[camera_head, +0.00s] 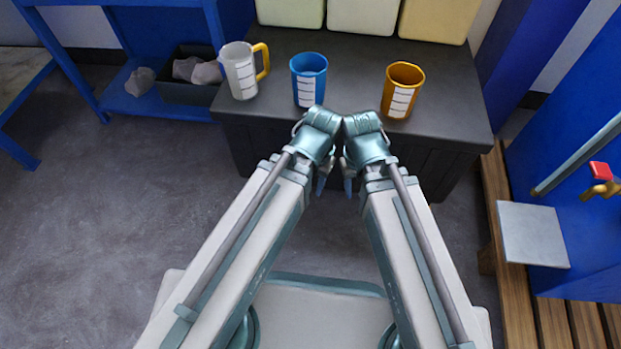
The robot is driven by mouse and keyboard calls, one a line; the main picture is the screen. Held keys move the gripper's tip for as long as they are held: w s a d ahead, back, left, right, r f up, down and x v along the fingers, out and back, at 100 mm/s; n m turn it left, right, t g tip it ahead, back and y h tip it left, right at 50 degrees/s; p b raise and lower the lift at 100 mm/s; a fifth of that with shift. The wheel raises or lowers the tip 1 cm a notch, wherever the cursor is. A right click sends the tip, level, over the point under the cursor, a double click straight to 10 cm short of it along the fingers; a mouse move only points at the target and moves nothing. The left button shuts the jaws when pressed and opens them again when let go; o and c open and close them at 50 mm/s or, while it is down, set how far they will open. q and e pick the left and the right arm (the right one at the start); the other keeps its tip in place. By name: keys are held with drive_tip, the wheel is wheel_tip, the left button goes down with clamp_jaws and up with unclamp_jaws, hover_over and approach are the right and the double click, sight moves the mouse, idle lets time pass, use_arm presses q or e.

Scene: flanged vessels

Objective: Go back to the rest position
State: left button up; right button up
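My two arms reach forward from the bottom of the head view, and their wrists come close together in front of the dark cabinet. My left gripper (321,184) hangs below its wrist, fingers pointing down. My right gripper (349,187) hangs the same way just beside it. Both are in front of and below the cabinet's top edge, apart from the cups. I see nothing held in either. The fingers are small and partly hidden by the wrists, so their opening does not show.
A dark cabinet (330,60) carries a white mug with a yellow handle (240,72), a blue cup (308,80) and an orange cup (402,90), with pale containers (364,14) behind. A blue shelf (150,100) stands left, a wooden bench (512,270) right. Grey floor (110,210) is clear at left.

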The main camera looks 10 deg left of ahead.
wheel_tip(320, 180, up, 38)
drive_tip(key=p, duration=3.7)
drive_tip(key=shift+p, duration=0.4)
drive_tip(key=shift+f, duration=0.15)
